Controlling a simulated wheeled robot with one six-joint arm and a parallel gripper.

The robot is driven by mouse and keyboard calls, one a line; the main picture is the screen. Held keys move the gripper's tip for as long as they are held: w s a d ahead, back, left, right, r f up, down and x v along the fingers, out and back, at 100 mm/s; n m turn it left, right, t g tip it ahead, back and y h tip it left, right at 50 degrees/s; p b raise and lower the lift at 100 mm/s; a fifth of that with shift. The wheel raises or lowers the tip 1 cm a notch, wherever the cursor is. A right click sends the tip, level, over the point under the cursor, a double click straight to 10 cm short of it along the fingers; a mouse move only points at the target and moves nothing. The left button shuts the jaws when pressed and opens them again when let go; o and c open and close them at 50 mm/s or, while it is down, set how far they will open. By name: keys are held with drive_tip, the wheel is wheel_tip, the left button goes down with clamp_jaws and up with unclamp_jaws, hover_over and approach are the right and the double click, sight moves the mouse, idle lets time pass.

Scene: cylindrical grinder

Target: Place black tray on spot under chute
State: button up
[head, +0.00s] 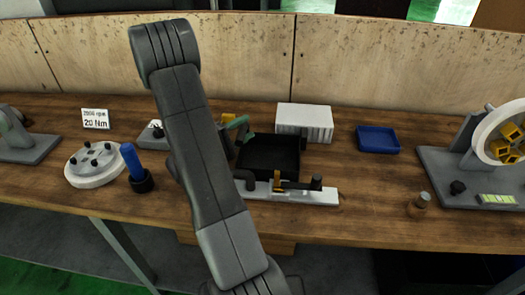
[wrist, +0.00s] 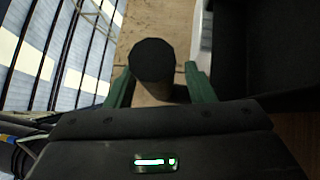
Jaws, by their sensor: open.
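The black tray (head: 270,156) lies on the wooden bench in the head view, right of my arm, behind a pale slotted bar. My gripper (head: 237,128) has green fingers and is at the tray's back left corner, partly hidden by my arm. In the wrist view my gripper (wrist: 158,88) is open, with a dark round-ended post (wrist: 152,60) showing between its fingers. I cannot tell whether they touch it. A large dark surface, probably the tray (wrist: 275,55), fills the right side there. I cannot make out the chute or the spot for certain.
A white ribbed box (head: 304,121) stands behind the tray, and a blue bin (head: 378,139) is to its right. The pale bar (head: 310,195) lies in front. A blue-handled tool (head: 133,165) and a round plate (head: 93,165) are at left. A wheel fixture (head: 503,135) is at far right.

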clamp_jaws()
drive_tip(key=shift+r, duration=0.15)
